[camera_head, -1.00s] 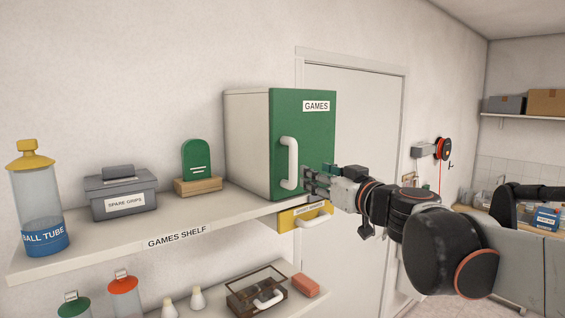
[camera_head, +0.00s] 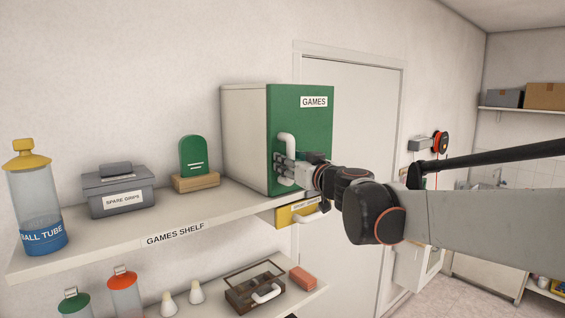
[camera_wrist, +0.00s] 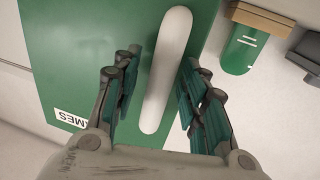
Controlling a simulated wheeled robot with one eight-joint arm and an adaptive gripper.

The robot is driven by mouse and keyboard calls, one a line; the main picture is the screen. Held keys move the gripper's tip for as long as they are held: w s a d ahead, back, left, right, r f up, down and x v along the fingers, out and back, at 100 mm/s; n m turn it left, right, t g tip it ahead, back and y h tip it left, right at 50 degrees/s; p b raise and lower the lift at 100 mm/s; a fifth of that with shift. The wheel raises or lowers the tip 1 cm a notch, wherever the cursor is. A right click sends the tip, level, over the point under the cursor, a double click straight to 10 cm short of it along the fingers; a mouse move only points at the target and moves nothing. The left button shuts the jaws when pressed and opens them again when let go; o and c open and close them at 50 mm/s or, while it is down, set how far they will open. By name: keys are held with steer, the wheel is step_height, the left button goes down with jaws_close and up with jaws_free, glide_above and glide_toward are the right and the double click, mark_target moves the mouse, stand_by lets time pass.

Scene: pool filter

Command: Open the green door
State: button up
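The green door (camera_head: 311,128) of the cabinet labelled GAMES is shut against its pale cabinet body (camera_head: 243,135). A white vertical handle (camera_head: 286,145) stands out on the door's left side. My gripper (camera_head: 284,167) is at the lower half of the handle, in front of the door. In the wrist view, the gripper (camera_wrist: 158,88) is open, with one finger set on each side of the white handle (camera_wrist: 168,65). Gaps show between the handle and both fingers. The green door also fills the upper left of the wrist view (camera_wrist: 85,50).
The games shelf (camera_head: 110,246) carries a ball tube (camera_head: 36,200), a grey spare grips box (camera_head: 118,190) and a green item on a wooden base (camera_head: 194,163). A yellow drawer (camera_head: 298,211) hangs just below the cabinet. A lower shelf holds bottles and a clear-lidded box (camera_head: 255,287).

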jaws_close()
steer(key=shift+d, duration=0.15)
